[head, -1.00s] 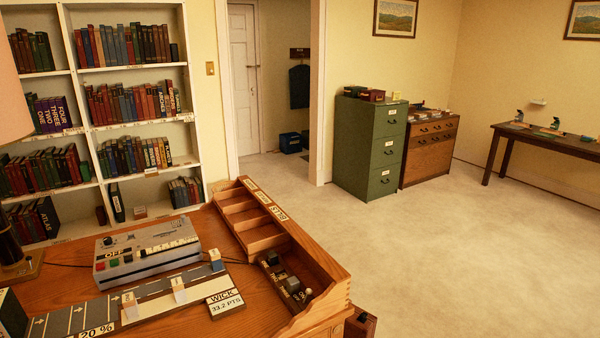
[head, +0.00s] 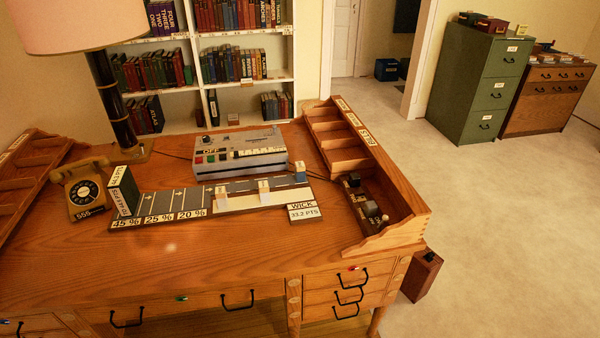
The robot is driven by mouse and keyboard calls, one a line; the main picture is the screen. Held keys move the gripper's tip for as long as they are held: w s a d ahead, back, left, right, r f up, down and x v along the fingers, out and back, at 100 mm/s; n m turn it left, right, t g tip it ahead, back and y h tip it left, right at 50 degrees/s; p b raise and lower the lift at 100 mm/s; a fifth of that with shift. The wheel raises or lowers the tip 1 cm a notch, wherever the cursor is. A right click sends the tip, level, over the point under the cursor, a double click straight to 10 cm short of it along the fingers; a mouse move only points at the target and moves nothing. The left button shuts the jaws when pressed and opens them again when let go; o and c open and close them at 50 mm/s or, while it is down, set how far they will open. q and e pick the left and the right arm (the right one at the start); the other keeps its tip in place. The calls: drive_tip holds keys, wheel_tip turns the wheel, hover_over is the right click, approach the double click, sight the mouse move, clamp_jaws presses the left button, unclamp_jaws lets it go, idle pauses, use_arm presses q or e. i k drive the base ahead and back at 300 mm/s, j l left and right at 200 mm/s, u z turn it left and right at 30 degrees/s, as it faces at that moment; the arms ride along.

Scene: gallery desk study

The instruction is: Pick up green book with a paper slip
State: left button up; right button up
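No gripper of mine shows in the head view. Books stand in rows on the white bookshelf (head: 297,60) behind the desk. A few dark green books (head: 188,74) stand at the right end of a row on its left side. A dark book (head: 213,107) with a pale mark stands apart on a lower shelf. I cannot tell whether any of these holds a paper slip. A dark green upright block (head: 122,190) with white lettered faces stands on the desk; I cannot tell whether it is a book.
The wooden desk (head: 240,245) fills the foreground, with a lamp (head: 112,105), a telephone (head: 86,189), a grey control box (head: 238,155) and a slotted organizer (head: 395,205). A green cabinet (head: 478,85) stands at the back right.

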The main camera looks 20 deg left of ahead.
sight(122, 186)
drive_tip(key=u, duration=1.8)
drive_tip(key=i+j, duration=0.15)
drive_tip(key=j, duration=0.15)
